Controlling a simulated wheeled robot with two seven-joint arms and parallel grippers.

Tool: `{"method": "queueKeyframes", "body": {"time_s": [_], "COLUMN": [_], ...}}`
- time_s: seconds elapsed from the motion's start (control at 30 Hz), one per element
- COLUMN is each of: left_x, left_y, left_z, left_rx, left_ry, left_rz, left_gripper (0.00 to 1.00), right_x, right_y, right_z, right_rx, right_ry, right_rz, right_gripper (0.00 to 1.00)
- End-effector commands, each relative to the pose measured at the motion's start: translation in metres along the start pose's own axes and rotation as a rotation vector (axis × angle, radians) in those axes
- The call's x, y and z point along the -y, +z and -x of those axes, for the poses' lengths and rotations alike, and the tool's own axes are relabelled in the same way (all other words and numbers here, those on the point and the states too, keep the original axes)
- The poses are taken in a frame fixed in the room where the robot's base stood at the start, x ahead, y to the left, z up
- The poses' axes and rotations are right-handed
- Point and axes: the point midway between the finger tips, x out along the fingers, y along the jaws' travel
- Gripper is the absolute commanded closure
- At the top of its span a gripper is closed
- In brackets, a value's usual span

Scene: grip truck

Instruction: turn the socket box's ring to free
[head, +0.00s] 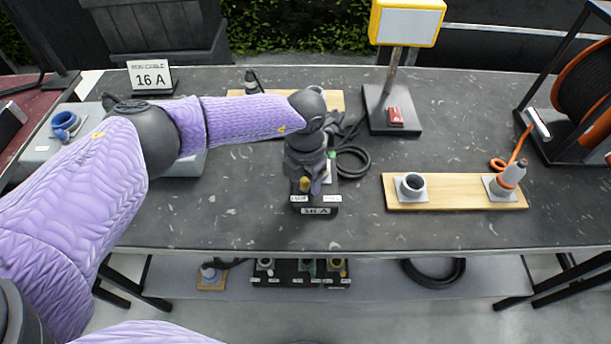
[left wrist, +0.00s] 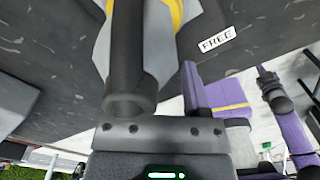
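The socket box marked 16 A (head: 316,211) stands near the front edge of the table, with two small white labels on top. My left gripper (head: 306,181) points down over it and hides most of its top. A bit of yellow (head: 304,184) shows at the fingers. In the left wrist view a grey and yellow part (left wrist: 160,40) lies right beside a dark finger, and a label reading FREE (left wrist: 216,39) lies to its right. Whether the fingers close on the ring is not clear. My right gripper is not in view.
A wooden board (head: 445,201) with a grey socket and an orange-ringed plug is to the right. A yellow-framed sign on a stand (head: 395,108) is behind, with a black cable (head: 352,160) before it. An orange cable reel (head: 585,95) stands far right. The front right tabletop is clear.

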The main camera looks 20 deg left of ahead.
Motion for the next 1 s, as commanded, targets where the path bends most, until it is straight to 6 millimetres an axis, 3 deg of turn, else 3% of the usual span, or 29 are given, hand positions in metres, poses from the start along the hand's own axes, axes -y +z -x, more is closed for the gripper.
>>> {"method": "queueKeyframes", "body": {"time_s": [0.03, 0.2, 0.3, 0.67, 1.0], "left_x": [0.000, 0.000, 0.000, 0.002, 0.010], "left_y": [0.000, 0.000, 0.000, 0.000, 0.004], "left_z": [0.000, 0.000, 0.000, 0.001, 0.002], "left_rx": [0.000, 0.000, 0.000, 0.000, -0.002], "left_ry": [0.000, -0.001, -0.001, -0.001, 0.001], "left_rz": [0.000, 0.000, 0.000, 0.020, 0.224], "left_gripper": [0.48, 0.84, 1.00, 1.00, 1.00], "right_x": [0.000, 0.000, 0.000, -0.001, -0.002], "right_y": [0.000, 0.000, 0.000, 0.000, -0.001], "right_z": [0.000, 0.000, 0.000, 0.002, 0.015], "right_rx": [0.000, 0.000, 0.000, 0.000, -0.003], "right_ry": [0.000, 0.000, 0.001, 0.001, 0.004], "right_rz": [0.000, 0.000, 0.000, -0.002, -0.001], "right_gripper": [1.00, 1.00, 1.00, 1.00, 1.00]}}
